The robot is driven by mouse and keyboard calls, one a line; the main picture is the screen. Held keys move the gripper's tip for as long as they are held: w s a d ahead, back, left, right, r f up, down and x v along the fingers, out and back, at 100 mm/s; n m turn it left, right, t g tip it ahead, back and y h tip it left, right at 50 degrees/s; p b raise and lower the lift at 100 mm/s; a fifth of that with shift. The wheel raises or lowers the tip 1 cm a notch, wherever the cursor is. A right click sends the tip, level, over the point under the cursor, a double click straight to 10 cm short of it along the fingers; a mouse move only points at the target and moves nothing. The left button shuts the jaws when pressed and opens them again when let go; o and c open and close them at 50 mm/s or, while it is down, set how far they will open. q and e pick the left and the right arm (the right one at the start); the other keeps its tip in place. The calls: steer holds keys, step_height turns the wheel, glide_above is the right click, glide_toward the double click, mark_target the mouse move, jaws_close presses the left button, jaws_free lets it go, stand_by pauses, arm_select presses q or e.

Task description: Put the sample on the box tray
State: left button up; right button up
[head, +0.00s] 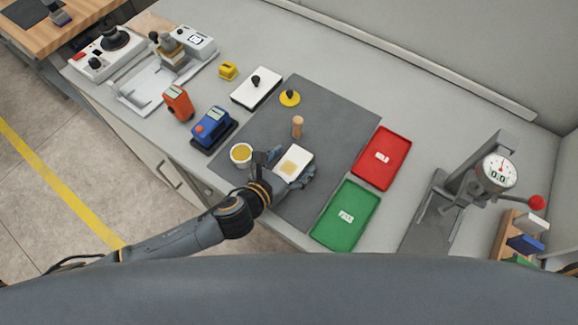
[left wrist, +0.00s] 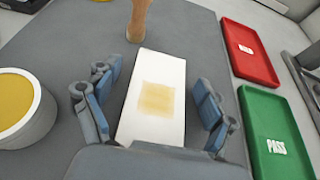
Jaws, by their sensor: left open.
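The sample looks to be a white rectangular card with a yellowish square patch (head: 293,164), lying on the dark grey mat. It also fills the middle of the left wrist view (left wrist: 158,98). My left gripper (head: 286,168) is open, with one blue-grey finger on each side of the card, and a gap shows on both sides in the left wrist view (left wrist: 158,85). A green tray (head: 330,226) marked PASS and a red tray (head: 367,172) with a small white label lie to the right; which is the box tray I cannot tell. My right gripper is not in view.
A cup of yellow liquid (head: 241,154) stands left of the gripper, and a wooden-handled tool (head: 297,126) stands just beyond the card. A blue device (head: 212,128) is at the left, a dial gauge stand (head: 470,180) at the right. The mat (head: 335,110) has free room behind.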

arm_select(q)
steer(key=shift+c, duration=0.2)
steer(key=c, duration=1.3)
